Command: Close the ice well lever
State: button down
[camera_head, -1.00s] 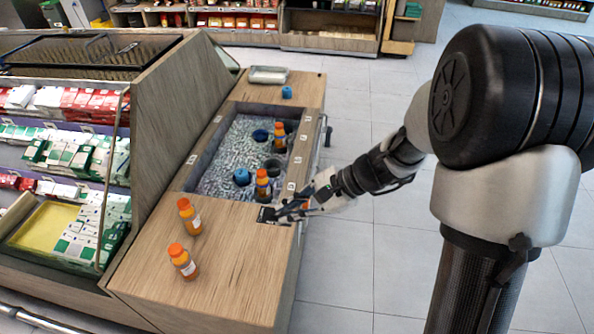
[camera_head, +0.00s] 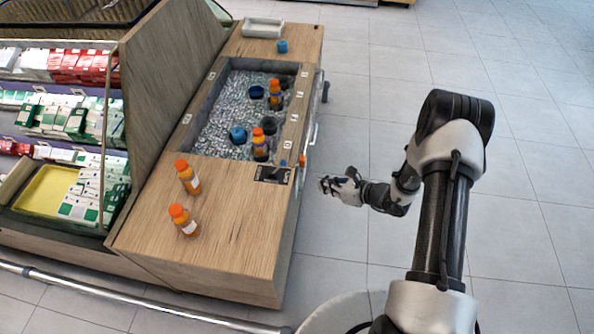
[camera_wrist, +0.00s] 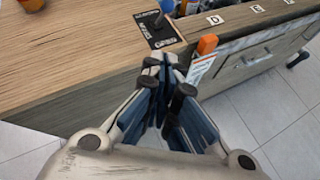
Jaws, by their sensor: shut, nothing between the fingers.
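A black plate (camera_head: 272,174) with a small lever lies on the wooden counter at the near right corner of the ice well (camera_head: 212,140). In the wrist view the plate (camera_wrist: 150,38) has white print and a short dark lever (camera_wrist: 158,20) stands out of it. I cannot tell from its pose whether the lever is open or closed. My gripper (camera_head: 324,184) is off the counter's right side, apart from the plate. It is shut and empty; in the wrist view its fingertips (camera_wrist: 165,66) show just below the plate.
Others (camera_head: 260,145) stand in the ice beside blue cups (camera_head: 238,134). A white tray (camera_head: 262,28) is at the far end. An orange-topped object (camera_wrist: 207,45) is at the counter's side. The floor to the right is clear.

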jog(key=shift+a, duration=0.15)
jog(key=b, duration=0.3)
send_near(278, 168)
jog(key=shift+w+f, duration=0.8)
jog(key=shift+f, duration=0.5)
jog(key=shift+a, duration=0.5)
jog(key=shift+w, duration=0.1)
